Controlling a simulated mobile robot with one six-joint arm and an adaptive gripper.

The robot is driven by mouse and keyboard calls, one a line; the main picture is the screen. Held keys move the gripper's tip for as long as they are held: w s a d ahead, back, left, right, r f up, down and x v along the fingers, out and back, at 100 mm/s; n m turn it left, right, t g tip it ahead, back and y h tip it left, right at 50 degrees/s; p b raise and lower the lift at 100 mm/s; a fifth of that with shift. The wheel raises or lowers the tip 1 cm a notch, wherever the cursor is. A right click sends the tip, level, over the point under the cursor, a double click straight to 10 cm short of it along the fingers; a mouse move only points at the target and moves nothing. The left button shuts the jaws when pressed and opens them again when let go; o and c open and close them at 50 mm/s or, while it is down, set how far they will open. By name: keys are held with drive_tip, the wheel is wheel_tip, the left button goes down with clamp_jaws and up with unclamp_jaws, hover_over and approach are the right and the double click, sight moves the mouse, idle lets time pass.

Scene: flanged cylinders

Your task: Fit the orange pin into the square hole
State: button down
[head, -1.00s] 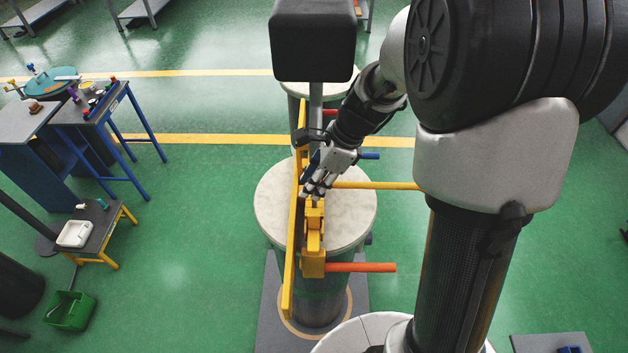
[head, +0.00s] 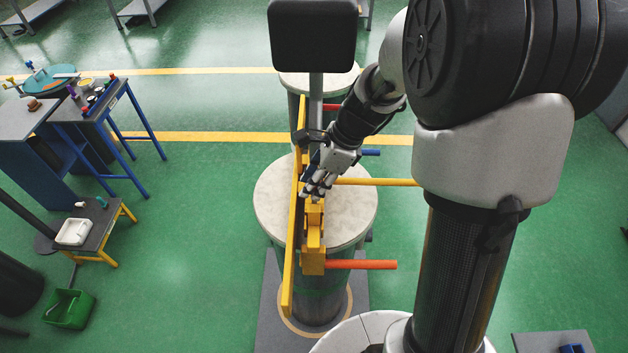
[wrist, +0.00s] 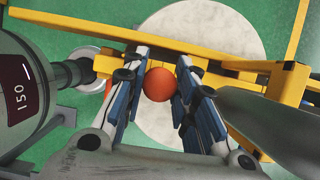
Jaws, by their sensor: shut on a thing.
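My gripper (wrist: 158,98) is shut on the orange pin (wrist: 158,84), whose rounded end shows between the blue-and-white fingers in the wrist view. In the head view my gripper (head: 316,186) is over the near flanged cylinder, close to the yellow frame (head: 293,235), and its fingers hide the pin. Yellow blocks (head: 313,262) are fixed along the frame just in front of the gripper. I cannot make out the square hole in either view. The pin's far end and any contact with the frame are hidden.
The near cylinder's pale round top (head: 352,215) lies under the frame. An orange-red rod (head: 362,265), a yellow rod (head: 378,182) and a blue rod (head: 371,153) stick out to the right. A blue-legged table (head: 130,115) stands at the left, and green floor is open between.

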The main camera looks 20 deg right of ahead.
drive_tip(key=shift+f+b, duration=0.5)
drive_tip(key=shift+f, duration=0.3)
drive_tip(key=shift+s+f, duration=0.15)
drive_tip(key=shift+f, duration=0.05)
drive_tip(key=shift+w+r+p, duration=0.25)
drive_tip(key=shift+r+p, duration=0.15)
drive_tip(key=shift+p, duration=0.1)
idle(0.9)
drive_tip(key=shift+s+p, duration=0.1)
drive_tip(key=shift+p, duration=0.2)
idle(0.7)
drive_tip(key=shift+s+f, duration=0.15)
drive_tip(key=shift+f, duration=0.25)
idle(0.7)
drive_tip(key=shift+r, duration=0.4)
drive_tip(key=shift+r+p, duration=0.85)
drive_tip(key=shift+p, duration=0.1)
drive_tip(key=shift+r+p, duration=2.7)
drive_tip(key=shift+r, duration=0.25)
